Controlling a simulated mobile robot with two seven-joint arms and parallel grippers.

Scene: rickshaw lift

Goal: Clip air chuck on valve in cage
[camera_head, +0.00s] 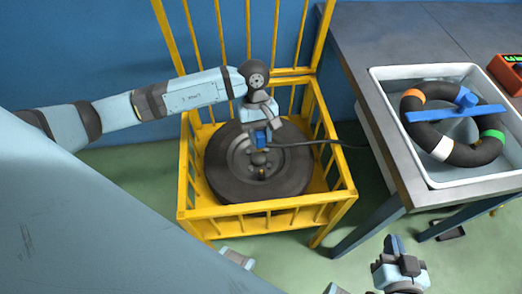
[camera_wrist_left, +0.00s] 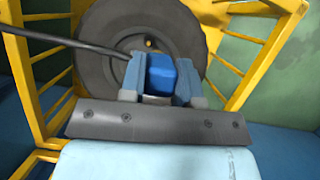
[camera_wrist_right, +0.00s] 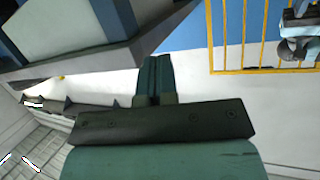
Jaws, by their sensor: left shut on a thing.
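The wheel (camera_head: 222,168) with its dark tyre lies flat inside the yellow cage (camera_head: 255,211). My left gripper (camera_head: 262,138) reaches in over the wheel and is shut on the blue air chuck (camera_wrist_left: 161,72). A black hose (camera_head: 322,142) runs from the chuck to the right. A small brass-coloured spot, perhaps the valve (camera_wrist_left: 148,43), shows near the hub, beyond the chuck in the left wrist view. The chuck looks apart from it, but the gap is hard to judge. My right gripper (camera_head: 392,243) is outside the cage, low by the table; its fingers (camera_wrist_right: 157,75) are together and empty.
A grey table (camera_head: 385,45) stands right of the cage. On it are a white tub (camera_head: 382,82) with a dark ring and blue bar (camera_head: 455,114), and a red device (camera_head: 507,72). The cage's tall bars rise at the back. Green floor is free in front.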

